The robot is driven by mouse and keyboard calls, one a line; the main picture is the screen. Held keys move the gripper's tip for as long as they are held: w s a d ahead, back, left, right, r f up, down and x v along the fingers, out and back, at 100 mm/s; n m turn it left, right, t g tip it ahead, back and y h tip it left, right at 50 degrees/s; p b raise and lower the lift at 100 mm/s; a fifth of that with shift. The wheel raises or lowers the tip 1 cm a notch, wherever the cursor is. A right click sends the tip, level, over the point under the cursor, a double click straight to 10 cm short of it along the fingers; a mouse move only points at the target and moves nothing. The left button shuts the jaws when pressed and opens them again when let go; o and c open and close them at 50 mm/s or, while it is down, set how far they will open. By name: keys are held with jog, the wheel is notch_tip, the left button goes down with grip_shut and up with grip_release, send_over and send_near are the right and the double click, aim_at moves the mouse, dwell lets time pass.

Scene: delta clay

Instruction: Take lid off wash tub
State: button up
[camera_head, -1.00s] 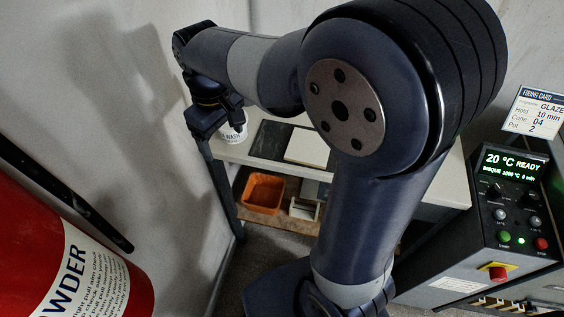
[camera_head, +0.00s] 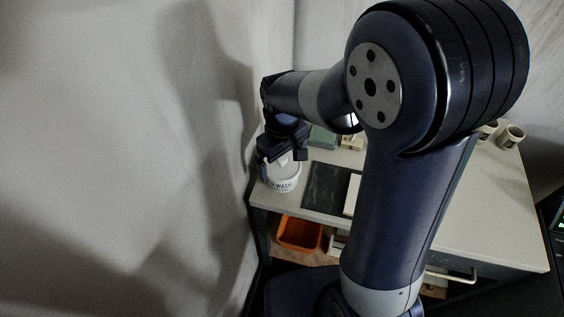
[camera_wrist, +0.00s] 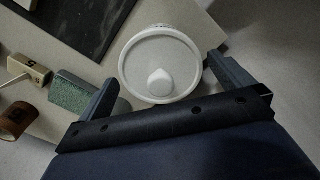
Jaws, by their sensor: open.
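The white wash tub (camera_head: 281,184), with "WASH" on its side, stands at the left end of the table by the wall. Its round pale lid (camera_wrist: 143,62) is on it, with a white knob (camera_wrist: 160,83) at the middle. My gripper (camera_head: 283,157) is above the tub. In the wrist view my gripper (camera_wrist: 162,73) is open, with one finger on each side of the lid and the knob between them, nearer the palm. I see no contact between the fingers and the knob. The height gap is hard to tell.
A dark board (camera_head: 325,188) lies right of the tub. The wall (camera_head: 225,150) is close on the left. An orange bin (camera_head: 299,233) sits below the tabletop.

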jog(key=shift+c, duration=0.6)
jog(key=c, duration=0.6)
jog(key=shift+r, duration=0.15)
